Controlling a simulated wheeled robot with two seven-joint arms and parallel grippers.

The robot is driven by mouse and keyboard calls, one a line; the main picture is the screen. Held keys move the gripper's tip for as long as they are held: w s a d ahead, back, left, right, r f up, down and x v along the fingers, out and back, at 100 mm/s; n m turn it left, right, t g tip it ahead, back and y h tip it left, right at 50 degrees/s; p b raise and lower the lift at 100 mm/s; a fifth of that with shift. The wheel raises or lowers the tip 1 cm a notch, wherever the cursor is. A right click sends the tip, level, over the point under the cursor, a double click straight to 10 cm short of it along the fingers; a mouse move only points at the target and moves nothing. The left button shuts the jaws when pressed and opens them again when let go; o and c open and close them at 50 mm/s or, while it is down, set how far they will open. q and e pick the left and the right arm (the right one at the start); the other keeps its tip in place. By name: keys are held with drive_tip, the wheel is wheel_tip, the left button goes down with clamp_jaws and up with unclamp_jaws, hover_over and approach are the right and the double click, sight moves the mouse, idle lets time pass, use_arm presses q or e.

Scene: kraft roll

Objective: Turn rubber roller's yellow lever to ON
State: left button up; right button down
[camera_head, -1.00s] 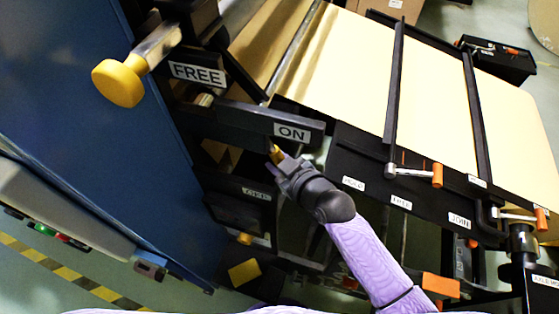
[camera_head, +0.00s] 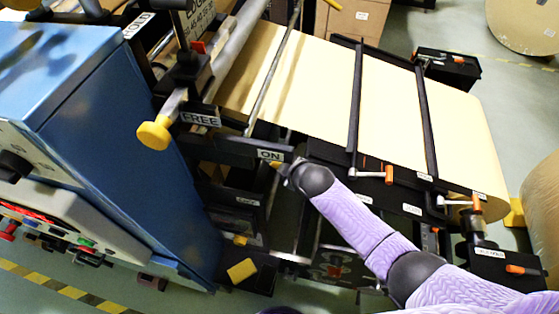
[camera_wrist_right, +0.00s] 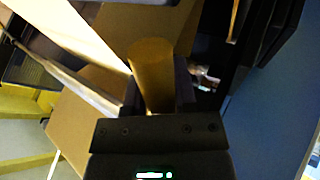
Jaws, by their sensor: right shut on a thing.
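A black bar carries an ON label (camera_head: 270,155) at its right end, with a FREE label (camera_head: 200,119) above and left of it. My right gripper (camera_head: 283,167) is at the ON end, its arm coming in from the lower right. In the right wrist view, the gripper (camera_wrist_right: 155,95) is shut on a yellow cylindrical lever handle (camera_wrist_right: 150,62). Only a sliver of this handle shows in the head view, the rest hidden by the gripper. My left gripper is not in view.
A yellow knob (camera_head: 154,134) on a metal shaft sticks out beside FREE. The blue machine cabinet (camera_head: 120,130) fills the left. Kraft paper (camera_head: 395,105) runs under black bars, with orange-tipped levers (camera_head: 389,174) along its near edge. Paper rolls (camera_head: 520,22) stand at the right.

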drive_tip(key=r+h+p, duration=0.1)
drive_tip(key=d+r+h+p, duration=0.1)
drive_tip(key=p, duration=0.1)
drive_tip(key=r+n+g+p, duration=0.1)
drive_tip(key=r+p, duration=0.1)
drive_tip(key=shift+s+d+r+h, duration=0.1)
drive_tip(key=shift+s+d+h, duration=0.1)
drive_tip(key=shift+d+h, duration=0.15)
drive_tip(key=shift+s+d+r+n+g+h+p, duration=0.15)
drive_tip(key=shift+r+n+g+h+p, duration=0.1)
drive_tip(key=shift+r+h+p, duration=0.4)
drive_tip(key=shift+d+r+n+g+h+p, duration=0.15)
drive_tip(key=shift+r+n+h+p, duration=0.1)
drive_tip(key=shift+r+h+p, duration=0.35)
drive_tip(key=shift+f, duration=0.1)
drive_tip(key=c, duration=0.7)
unclamp_jaws()
drive_tip(key=p+v, duration=0.4)
drive_tip(key=v, duration=0.6)
